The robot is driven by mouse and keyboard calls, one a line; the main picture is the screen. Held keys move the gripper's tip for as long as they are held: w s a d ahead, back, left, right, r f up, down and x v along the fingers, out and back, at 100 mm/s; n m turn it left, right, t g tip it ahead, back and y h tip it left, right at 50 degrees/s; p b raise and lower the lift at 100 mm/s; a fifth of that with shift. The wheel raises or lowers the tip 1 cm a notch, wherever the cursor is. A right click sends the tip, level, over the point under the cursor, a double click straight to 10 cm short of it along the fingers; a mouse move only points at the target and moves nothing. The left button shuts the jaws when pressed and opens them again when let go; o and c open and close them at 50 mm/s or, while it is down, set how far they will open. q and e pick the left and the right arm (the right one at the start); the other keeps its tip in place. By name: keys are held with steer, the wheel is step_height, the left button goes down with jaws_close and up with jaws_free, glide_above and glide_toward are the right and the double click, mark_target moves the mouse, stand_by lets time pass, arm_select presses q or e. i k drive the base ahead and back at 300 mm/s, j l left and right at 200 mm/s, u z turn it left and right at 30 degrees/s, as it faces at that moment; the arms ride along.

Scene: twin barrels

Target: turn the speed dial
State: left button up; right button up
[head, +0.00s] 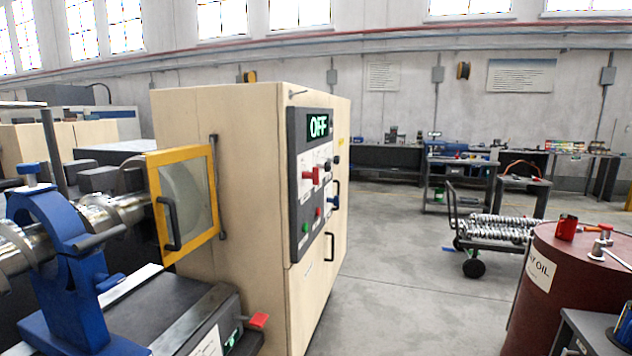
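Below the display are a red knob (312,176), a dark knob (335,160) and a blue knob (333,202). A green button (305,227) and a small red button (318,212) are lower on the panel. The labels are too small to read, so I cannot tell which control is the speed dial. Neither of my grippers shows in the head view.
A yellow-framed guard door (184,203) and a blue ring-shaped support (66,270) around a metal screw are at left. A dark red oil barrel (580,285) stands at right. A cart of metal parts (497,228) is behind it. The floor between cabinet and barrel is clear.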

mark_target(327, 167)
steer(key=i+l+u, duration=0.1)
steer(key=u, duration=0.2)
steer(key=l+u, duration=0.1)
steer(key=u, duration=0.25)
steer(key=i+l+u, duration=0.1)
steer(key=l, duration=0.25)
steer(key=i+l, duration=0.2)
steer(key=l, duration=0.15)
steer(key=i+l+u, duration=0.15)
steer(key=l, duration=0.2)
steer(key=i+l, duration=0.15)
steer(key=l, duration=0.2)
steer(key=i+l+u, duration=0.15)
steer(key=l, duration=0.2)
steer(key=i+l, duration=0.1)
steer(key=l, duration=0.25)
steer(key=i+l+u, duration=0.15)
steer(key=l, duration=0.25)
